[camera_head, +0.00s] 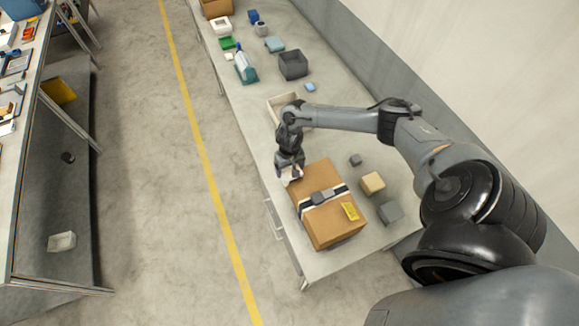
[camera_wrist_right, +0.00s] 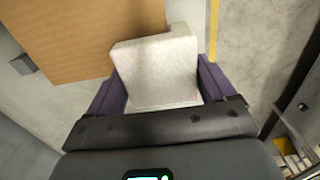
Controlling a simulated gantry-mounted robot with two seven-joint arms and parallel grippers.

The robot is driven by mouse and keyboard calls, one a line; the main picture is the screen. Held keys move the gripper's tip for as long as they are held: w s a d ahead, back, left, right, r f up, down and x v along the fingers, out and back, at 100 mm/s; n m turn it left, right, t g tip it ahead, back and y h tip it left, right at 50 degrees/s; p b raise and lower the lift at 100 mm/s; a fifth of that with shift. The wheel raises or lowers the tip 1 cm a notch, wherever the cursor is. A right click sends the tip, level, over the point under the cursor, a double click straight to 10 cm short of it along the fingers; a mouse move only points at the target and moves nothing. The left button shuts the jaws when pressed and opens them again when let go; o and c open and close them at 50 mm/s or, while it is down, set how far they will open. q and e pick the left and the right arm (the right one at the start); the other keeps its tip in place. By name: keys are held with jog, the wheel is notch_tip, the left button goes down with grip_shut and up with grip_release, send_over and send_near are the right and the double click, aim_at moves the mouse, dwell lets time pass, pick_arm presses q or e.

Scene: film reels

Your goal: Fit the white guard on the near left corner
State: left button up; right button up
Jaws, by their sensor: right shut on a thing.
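A brown cardboard box (camera_head: 325,228) with a black-and-white band, a dark buckle and a yellow label lies on the bench. My right gripper (camera_head: 290,170) is shut on the white guard (camera_head: 291,177), at the box's upper left corner in the head view. In the right wrist view the pale, blocky guard (camera_wrist_right: 160,72) sits between the two fingers of the gripper (camera_wrist_right: 160,85). There it overlaps the edge of the box (camera_wrist_right: 80,35). I cannot tell whether it is seated on the corner or just above it. My left gripper is not in view.
A tan block (camera_head: 372,183), a grey block (camera_head: 390,212) and a small dark block (camera_head: 355,160) stand right of the box. A pale tray (camera_head: 277,104) and a dark bin (camera_head: 293,65) stand farther up the bench (camera_head: 262,150). A drawer front (camera_head: 273,218) is below the bench's left edge.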

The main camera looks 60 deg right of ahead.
jog(key=shift+f, duration=0.25)
jog(key=o, duration=0.9)
jog(key=shift+r, duration=0.1)
